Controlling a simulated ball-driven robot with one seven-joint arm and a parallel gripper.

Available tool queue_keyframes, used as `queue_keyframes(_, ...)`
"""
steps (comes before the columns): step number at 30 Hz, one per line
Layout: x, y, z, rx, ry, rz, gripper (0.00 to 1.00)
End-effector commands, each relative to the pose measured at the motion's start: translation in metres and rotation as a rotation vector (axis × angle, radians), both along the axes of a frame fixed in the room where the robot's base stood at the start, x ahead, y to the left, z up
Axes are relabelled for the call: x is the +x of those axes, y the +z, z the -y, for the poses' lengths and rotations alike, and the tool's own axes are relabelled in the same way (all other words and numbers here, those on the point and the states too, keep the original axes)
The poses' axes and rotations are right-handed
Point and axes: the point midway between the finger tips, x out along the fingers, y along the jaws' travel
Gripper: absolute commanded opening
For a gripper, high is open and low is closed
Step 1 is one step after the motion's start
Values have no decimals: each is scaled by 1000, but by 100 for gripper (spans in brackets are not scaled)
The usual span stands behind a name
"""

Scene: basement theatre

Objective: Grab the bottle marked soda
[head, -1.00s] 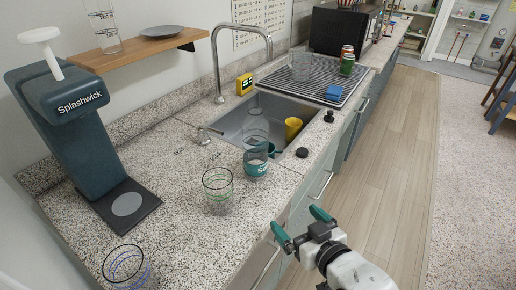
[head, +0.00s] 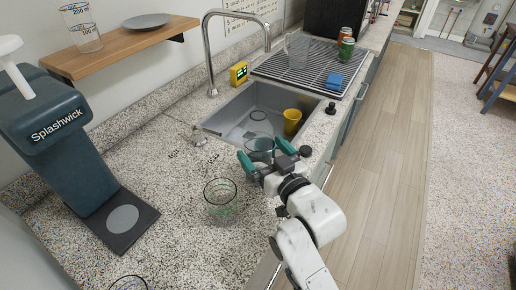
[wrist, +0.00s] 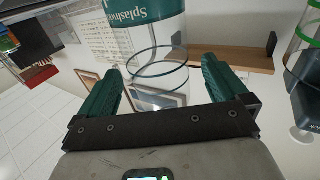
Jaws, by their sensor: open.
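A clear bottle with a teal band (head: 259,145) stands on the counter beside the sink. Its band shows "Splashwick" lettering in the wrist view (wrist: 150,30); I cannot read the word soda on it. My gripper (head: 266,154) is open at this bottle, its teal fingers to either side of it in the picture. In the wrist view the gripper (wrist: 160,66) has the bottle's clear end in front of and between its fingers, with a gap showing at each side. Part of the bottle is hidden by my gripper in the head view.
A clear container with dark and green rings (head: 221,201) stands close by on the counter. The sink (head: 244,118) holds a yellow cup (head: 292,121). A black knob (head: 305,151) is at the counter edge. The Splashwick machine (head: 62,150) stands at left.

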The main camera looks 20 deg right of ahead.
Motion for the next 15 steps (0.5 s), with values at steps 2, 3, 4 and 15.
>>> queue_keyframes(2,13,4,1,0,0,0,100)
queue_keyframes(3,18,3,0,0,0,1,100)
queue_keyframes(4,21,2,-1,0,0,-1,100)
queue_keyframes(15,29,1,-2,0,0,-1,98)
